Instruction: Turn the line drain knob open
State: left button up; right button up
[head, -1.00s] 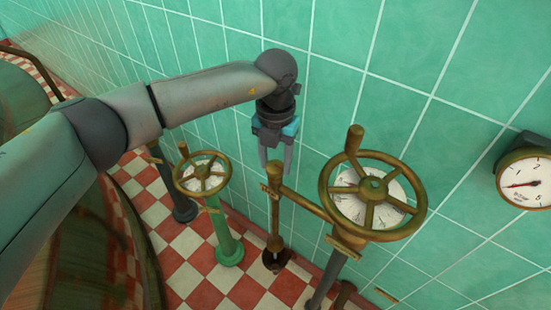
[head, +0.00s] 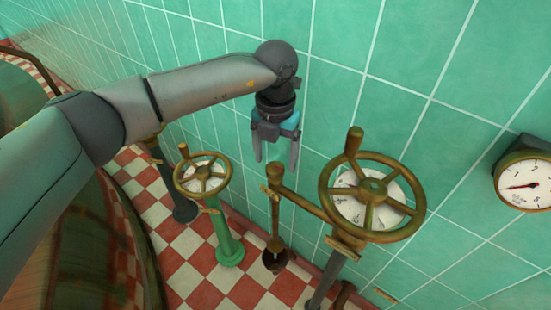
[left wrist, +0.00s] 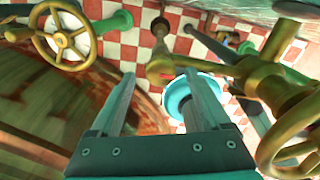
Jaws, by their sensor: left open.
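My left gripper (head: 275,162) is open and empty above the brass post (head: 275,210), in front of the tiled wall. Its two fingers (left wrist: 160,98) show apart in the left wrist view. A turquoise disc (left wrist: 177,101) shows there partly behind the right finger; I cannot tell what it is. A brass cross pipe (head: 307,205) runs from the post to the large brass handwheel (head: 370,192). A smaller brass handwheel (head: 203,176) stands to the left on a green pedestal (head: 227,240). I cannot tell which part is the line drain knob. My right gripper is not in view.
The green tiled wall (head: 420,60) stands close behind the gripper. A round gauge (head: 523,183) is at the far right. A large rounded vessel (head: 100,260) is at the lower left. The red and white checkered floor (head: 195,270) lies below.

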aim_at(276, 165)
pick_arm(q)
notch_tip(276, 165, up, 6)
jog(key=shift+f+p, duration=0.1)
jog(key=shift+p, duration=0.55)
notch_tip(276, 165, up, 8)
jog(key=p, duration=0.1)
jog(key=shift+f, duration=0.15)
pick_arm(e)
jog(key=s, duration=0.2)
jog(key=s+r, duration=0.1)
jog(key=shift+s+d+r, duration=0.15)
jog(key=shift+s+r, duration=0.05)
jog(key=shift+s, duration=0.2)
